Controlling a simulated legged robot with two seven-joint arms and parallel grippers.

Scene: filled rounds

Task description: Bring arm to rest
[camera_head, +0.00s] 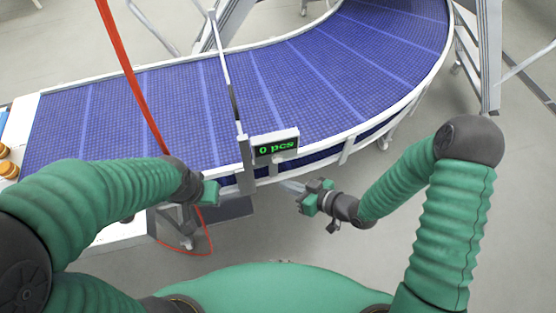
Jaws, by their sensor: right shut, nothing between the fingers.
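My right gripper (309,197) is at the end of my green-sleeved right arm, which is bent at the elbow. It is shut and empty, over the floor just in front of the conveyor's near edge, right of and below the counter display. My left gripper (211,192) is at the end of my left arm, close to the conveyor's front side. It is small and partly hidden by its wrist, so I cannot tell whether its fingers are apart.
A curved conveyor with a blue belt (180,105) and white rim spans the back. A counter display (276,147) reading "0 pcs" stands on its near edge. Orange-brown items (7,168) sit at the far left. Grey floor is free at the right.

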